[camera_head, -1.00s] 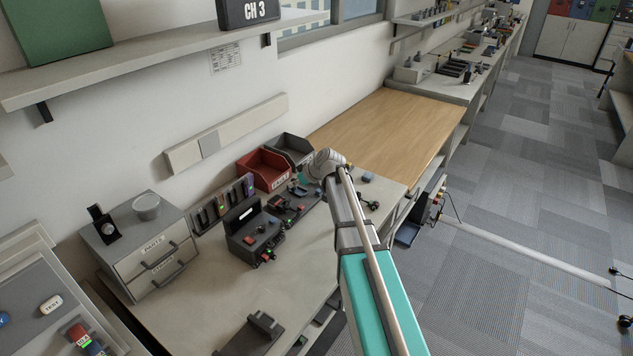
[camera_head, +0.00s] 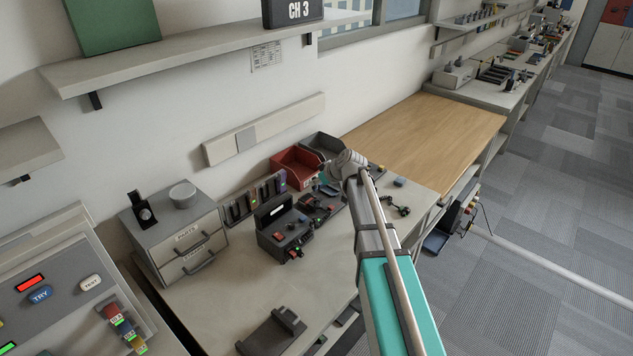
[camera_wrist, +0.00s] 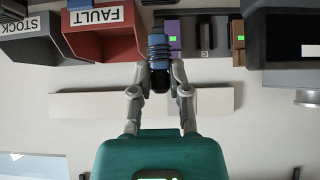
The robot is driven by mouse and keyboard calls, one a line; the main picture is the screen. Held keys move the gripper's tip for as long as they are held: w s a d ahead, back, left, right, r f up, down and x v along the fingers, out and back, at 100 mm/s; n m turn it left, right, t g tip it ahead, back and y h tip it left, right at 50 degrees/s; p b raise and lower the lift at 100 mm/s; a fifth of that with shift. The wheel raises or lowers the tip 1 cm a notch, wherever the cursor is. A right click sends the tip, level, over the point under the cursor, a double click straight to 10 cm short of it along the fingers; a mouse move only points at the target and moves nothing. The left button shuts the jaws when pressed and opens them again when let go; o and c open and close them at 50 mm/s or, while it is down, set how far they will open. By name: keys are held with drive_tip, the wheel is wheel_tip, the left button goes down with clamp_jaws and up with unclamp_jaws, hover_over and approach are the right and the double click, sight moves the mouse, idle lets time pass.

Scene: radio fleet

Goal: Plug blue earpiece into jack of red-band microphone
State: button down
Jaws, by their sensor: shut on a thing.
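In the wrist view my gripper (camera_wrist: 159,78) is shut on a small blue and black piece with a ribbed, coil-like middle, likely the blue earpiece (camera_wrist: 158,62). The piece sits between the two fingertips and points away from the teal palm. In the head view my wrist is over the back of the bench, near a dark tray of small parts (camera_head: 318,207); the fingertips are hidden there. I cannot pick out the red-band microphone or its jack in either view.
A red bin labelled FAULT (camera_wrist: 105,38) and a dark bin labelled STOCK (camera_wrist: 30,45) stand by the wall. A dark device with a red part (camera_head: 285,235) and a grey drawer unit (camera_head: 180,235) stand left of my arm. The wooden benchtop (camera_head: 425,130) is clear.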

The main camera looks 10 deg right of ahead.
drive_tip(key=shift+f+b, duration=2)
drive_tip(key=shift+f, duration=0.2)
drive_tip(key=shift+f+b, duration=0.65)
drive_tip(key=shift+b, duration=0.05)
idle(1.6)
drive_tip(key=c, duration=0.5)
unclamp_jaws()
drive_tip(key=shift+c, duration=0.2)
drive_tip(key=shift+r, duration=0.15)
wheel_tip(320, 180, up, 6)
drive_tip(key=p, duration=0.6)
drive_tip(key=shift+d+f, duration=0.25)
drive_tip(key=s+d+f+b, duration=0.1)
drive_tip(key=d+f+b, duration=0.1)
drive_tip(key=d, duration=0.5)
drive_tip(key=s+d+f+b, duration=0.2)
drive_tip(key=d, duration=0.6)
drive_tip(key=s+d+f+b, duration=0.2)
drive_tip(key=d+f+b, duration=0.1)
drive_tip(key=d, duration=0.4)
drive_tip(key=shift+s+d, duration=0.2)
drive_tip(key=shift+d, duration=0.1)
drive_tip(key=shift+d+f+b, duration=0.1)
drive_tip(key=shift+f+b, duration=0.25)
drive_tip(key=shift+b, duration=0.05)
drive_tip(key=shift+f+b, duration=1.05)
